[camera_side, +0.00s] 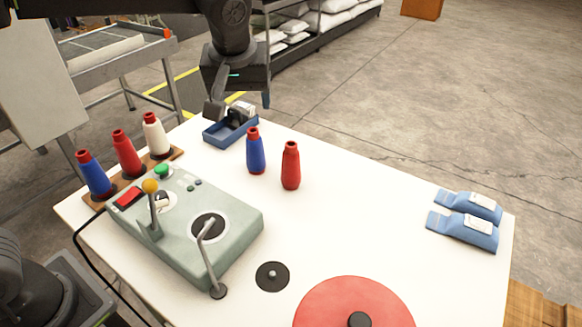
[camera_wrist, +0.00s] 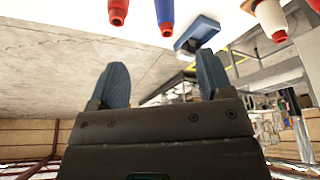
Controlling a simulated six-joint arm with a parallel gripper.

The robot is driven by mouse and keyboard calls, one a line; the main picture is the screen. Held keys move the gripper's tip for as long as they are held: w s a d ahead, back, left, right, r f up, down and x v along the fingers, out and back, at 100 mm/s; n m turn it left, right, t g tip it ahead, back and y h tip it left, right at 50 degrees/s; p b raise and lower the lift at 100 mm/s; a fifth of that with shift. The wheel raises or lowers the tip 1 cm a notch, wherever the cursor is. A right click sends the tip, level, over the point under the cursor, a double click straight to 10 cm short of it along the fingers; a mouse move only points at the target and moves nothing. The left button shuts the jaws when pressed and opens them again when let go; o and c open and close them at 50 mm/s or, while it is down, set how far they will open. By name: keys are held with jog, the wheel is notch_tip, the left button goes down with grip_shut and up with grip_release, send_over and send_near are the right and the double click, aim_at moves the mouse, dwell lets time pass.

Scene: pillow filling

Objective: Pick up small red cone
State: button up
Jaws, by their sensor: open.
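A red cone (camera_side: 291,166) stands upright on the white table, right of a blue cone (camera_side: 256,152). Another red cone (camera_side: 126,154) stands in the wooden rack between a blue and a white cone. My gripper (camera_side: 238,104) is above the far edge of the table by the blue tray, apart from the cones. In the wrist view my gripper (camera_wrist: 164,82) has its two fingers spread with nothing between them. That view shows a red cone (camera_wrist: 118,12) and a blue cone (camera_wrist: 165,16) cut off at the top edge.
A blue tray (camera_side: 231,128) with small items sits at the table's far edge. A grey-green machine (camera_side: 185,222) with levers stands at left front. A red disc (camera_side: 352,306) lies at the front. Two blue packs (camera_side: 465,219) lie at right. The table's middle right is clear.

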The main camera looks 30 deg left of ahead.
aim_at(290, 153)
jog(key=w+d+f+n+y, duration=0.1)
jog(key=w+d+f+n, duration=0.2)
jog(key=w+d+f, duration=0.3)
jog(key=shift+g, duration=0.3)
jog(key=x, duration=0.7)
jog(key=shift+w+f, duration=0.3)
jog(key=shift+w, duration=0.2)
jog(key=shift+x, duration=2.7)
jog(key=shift+w+d, duration=0.15)
jog(key=shift+c, duration=0.3)
jog(key=shift+r, duration=0.1)
jog(key=c, duration=1)
